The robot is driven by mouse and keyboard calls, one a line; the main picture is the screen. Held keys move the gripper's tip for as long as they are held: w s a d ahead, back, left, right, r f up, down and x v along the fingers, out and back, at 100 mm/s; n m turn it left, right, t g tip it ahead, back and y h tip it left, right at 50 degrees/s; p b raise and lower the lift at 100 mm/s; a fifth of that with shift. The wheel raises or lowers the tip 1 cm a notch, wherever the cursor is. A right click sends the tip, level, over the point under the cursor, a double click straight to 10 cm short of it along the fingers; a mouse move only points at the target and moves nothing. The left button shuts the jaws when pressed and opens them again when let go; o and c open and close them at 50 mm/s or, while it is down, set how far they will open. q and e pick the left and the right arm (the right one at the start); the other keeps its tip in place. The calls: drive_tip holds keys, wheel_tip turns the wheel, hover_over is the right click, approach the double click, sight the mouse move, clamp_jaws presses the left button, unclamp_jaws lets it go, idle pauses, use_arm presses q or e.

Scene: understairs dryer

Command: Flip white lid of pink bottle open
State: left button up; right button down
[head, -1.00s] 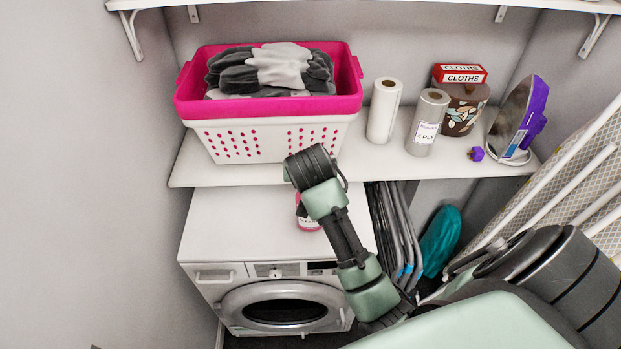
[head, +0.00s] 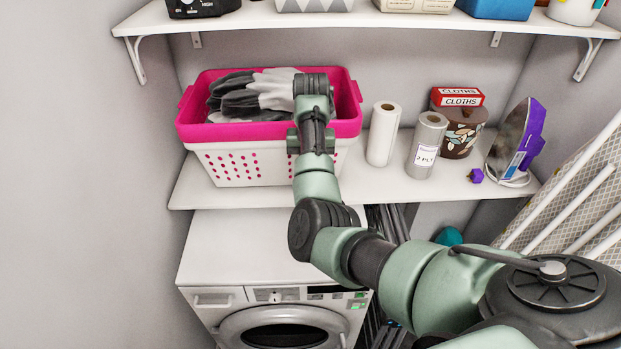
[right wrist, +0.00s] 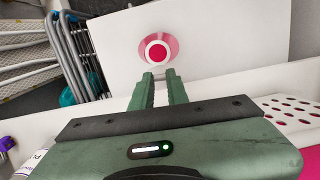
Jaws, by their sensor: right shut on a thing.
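The pink bottle (right wrist: 142,48) stands on the white dryer top in the right wrist view, seen from above. Its white lid (right wrist: 157,42) shows as a white ring around a deep pink disc. My right gripper (right wrist: 159,74) is at the near edge of the bottle top. Its fingers are close together, shut on a small pale part that looks like the lid's edge. How far the lid is tilted cannot be made out. In the head view my right arm hides the bottle and the gripper. My left gripper is in neither view.
A pink and white laundry basket (head: 240,165) stands on the shelf behind the bottle, close to my right wrist. Paper rolls (head: 384,135), a cloths box (head: 457,97) and an iron (head: 515,135) stand to its right. The dryer top (head: 235,245) is otherwise clear.

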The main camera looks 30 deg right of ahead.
drive_tip(key=shift+w+d+f+g, duration=0.1)
drive_tip(key=shift+w+d+g, duration=0.1)
drive_tip(key=shift+g, duration=0.1)
drive_tip(key=shift+y, duration=0.3)
drive_tip(key=c, duration=1.4)
unclamp_jaws()
drive_tip(key=shift+w, duration=0.1)
drive_tip(key=shift+o, duration=0.2)
wheel_tip(320, 180, up, 8)
drive_tip(key=w, duration=0.1)
drive_tip(key=shift+d+f, duration=0.25)
drive_tip(key=shift+d, duration=0.2)
drive_tip(key=shift+w, duration=0.1)
